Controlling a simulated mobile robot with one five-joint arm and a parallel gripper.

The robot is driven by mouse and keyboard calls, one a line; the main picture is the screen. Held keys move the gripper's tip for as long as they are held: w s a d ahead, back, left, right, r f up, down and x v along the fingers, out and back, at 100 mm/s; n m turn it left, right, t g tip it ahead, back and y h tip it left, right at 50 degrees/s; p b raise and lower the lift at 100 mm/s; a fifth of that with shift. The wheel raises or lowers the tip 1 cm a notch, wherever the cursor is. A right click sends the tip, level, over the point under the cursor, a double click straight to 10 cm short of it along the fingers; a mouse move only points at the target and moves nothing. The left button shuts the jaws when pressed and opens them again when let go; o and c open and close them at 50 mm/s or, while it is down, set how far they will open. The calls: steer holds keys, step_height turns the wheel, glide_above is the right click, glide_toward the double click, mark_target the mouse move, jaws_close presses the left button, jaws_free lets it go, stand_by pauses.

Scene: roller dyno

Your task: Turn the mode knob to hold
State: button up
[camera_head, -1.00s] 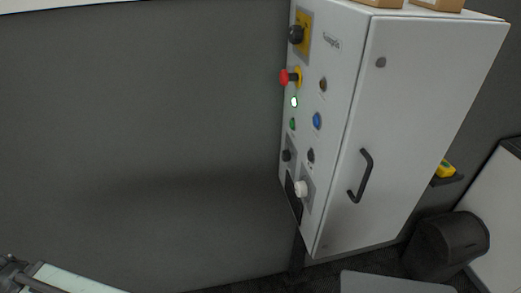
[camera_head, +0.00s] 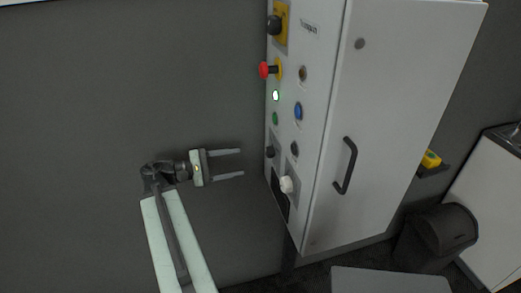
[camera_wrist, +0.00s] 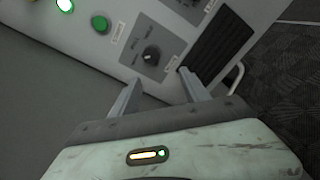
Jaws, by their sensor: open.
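A small black knob on a grey plate sits on the cabinet's control face, which looks like the mode knob (camera_head: 270,152). In the wrist view the knob (camera_wrist: 151,56) shows a light pointer mark; the small lettering around it is hard to read. My gripper (camera_head: 242,163) is open and empty, left of the control face at about the knob's height, with a gap to it. In the wrist view my gripper's fingers (camera_wrist: 160,82) are spread below the knob, touching nothing.
A white knob (camera_head: 286,185), blue button (camera_head: 298,111), green button (camera_head: 275,118), lit white lamp (camera_head: 276,95) and red emergency button (camera_head: 265,70) share the face. A dark vent (camera_wrist: 222,45) lies beside the knob plate. The cabinet door has a black handle (camera_head: 346,166). Grey wall fills the left.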

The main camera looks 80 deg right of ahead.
mark_target(267, 155)
steer(key=shift+g, duration=0.4)
steer(key=x, duration=0.6)
steer(key=r+x, duration=0.1)
steer(key=x, duration=0.2)
steer(key=shift+s+a, duration=0.1)
steer(key=shift+s, duration=0.2)
